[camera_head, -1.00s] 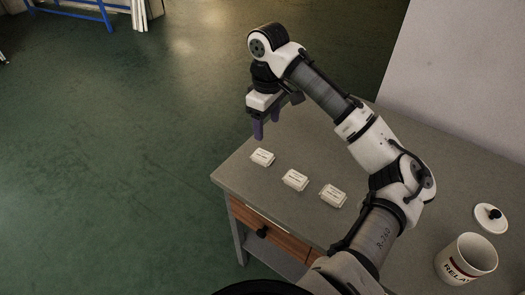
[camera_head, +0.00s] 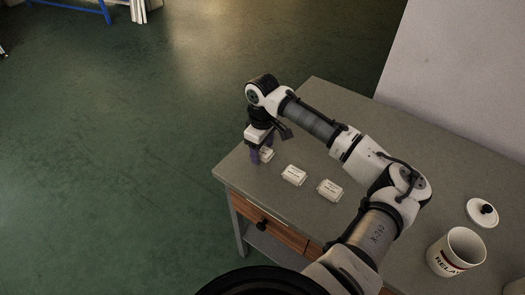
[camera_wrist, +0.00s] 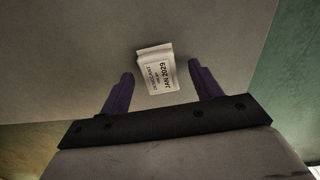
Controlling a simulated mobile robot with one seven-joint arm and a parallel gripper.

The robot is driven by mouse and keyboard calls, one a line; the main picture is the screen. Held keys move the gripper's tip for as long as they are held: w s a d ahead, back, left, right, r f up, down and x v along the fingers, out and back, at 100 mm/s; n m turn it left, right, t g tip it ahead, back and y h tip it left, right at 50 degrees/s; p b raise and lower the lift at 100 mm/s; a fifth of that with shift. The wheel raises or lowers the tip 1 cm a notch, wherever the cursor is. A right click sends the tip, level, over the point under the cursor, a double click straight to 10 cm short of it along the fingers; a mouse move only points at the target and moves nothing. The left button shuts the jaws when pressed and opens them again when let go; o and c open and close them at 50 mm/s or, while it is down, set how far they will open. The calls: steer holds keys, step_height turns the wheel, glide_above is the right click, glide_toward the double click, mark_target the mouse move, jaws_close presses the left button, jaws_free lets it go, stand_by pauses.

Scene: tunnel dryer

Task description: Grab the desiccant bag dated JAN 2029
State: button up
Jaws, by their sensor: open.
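Three small white desiccant bags lie in a row on the grey table. The leftmost bag (camera_head: 267,154) is partly hidden by my gripper in the head view. In the wrist view its label reads JAN 2029 (camera_wrist: 158,73), upside down. My gripper (camera_wrist: 161,85) is open, with one purple finger on each side of this bag and gaps between. In the head view my gripper (camera_head: 262,156) is low over the table's left corner. The middle bag (camera_head: 293,175) and the right bag (camera_head: 330,190) have labels too small to read.
The grey table (camera_head: 310,110) has a wooden drawer (camera_head: 265,221) at its front left. The table behind the bags is clear.

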steer(key=shift+c, duration=0.4)
steer(key=c, duration=1)
